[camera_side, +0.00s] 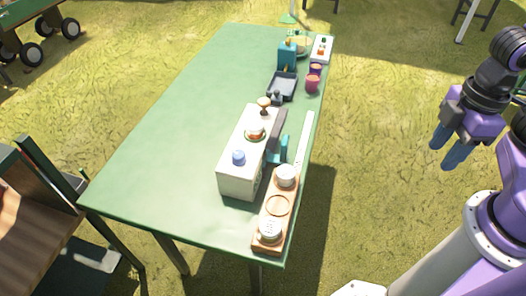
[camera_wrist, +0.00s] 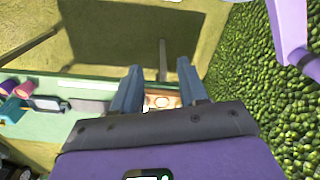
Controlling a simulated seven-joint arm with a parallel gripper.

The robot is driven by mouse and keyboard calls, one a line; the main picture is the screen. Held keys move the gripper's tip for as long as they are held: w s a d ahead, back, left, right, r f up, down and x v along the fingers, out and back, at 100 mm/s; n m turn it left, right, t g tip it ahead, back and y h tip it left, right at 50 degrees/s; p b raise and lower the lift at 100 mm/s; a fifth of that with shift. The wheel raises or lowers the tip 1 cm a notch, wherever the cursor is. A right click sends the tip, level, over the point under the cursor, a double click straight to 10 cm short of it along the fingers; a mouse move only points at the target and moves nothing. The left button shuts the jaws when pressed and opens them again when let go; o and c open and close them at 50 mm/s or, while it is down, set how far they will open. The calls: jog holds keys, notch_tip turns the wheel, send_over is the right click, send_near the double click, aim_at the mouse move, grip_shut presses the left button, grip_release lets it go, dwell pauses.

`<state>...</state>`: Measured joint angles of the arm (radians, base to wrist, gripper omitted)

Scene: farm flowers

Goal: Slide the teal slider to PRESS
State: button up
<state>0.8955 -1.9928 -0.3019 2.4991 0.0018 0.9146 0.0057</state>
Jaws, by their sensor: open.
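A teal piece, which looks like the slider (camera_side: 284,148), shows in the side view at the right side of a cream box-shaped machine (camera_side: 237,180), beside a long white strip (camera_side: 305,138). Any PRESS marking is too small to read. I cannot make out the slider in the wrist view. My gripper (camera_side: 443,154) is open and empty, off the table to the right and well apart from the slider. Its two blue fingers also show spread in the wrist view (camera_wrist: 158,70), with nothing between them.
A wooden tray (camera_side: 268,219) with metal pieces lies at the green table's (camera_side: 150,150) near right corner. A dark tray (camera_side: 282,86), purple cups (camera_side: 312,85) and a teal container (camera_side: 287,56) stand farther back. The table's left half is clear. A wooden chair (camera_side: 35,210) stands at left.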

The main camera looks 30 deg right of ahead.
jog(key=w+a+r+m, duration=0.2)
jog(key=w+a+m, duration=0.85)
jog(key=w, duration=0.45)
jog(key=m, duration=1.1)
send_near(285, 139)
jog(key=f, duration=0.8)
jog(key=shift+a+f, duration=0.2)
jog(key=shift+f, duration=0.15)
grip_shut()
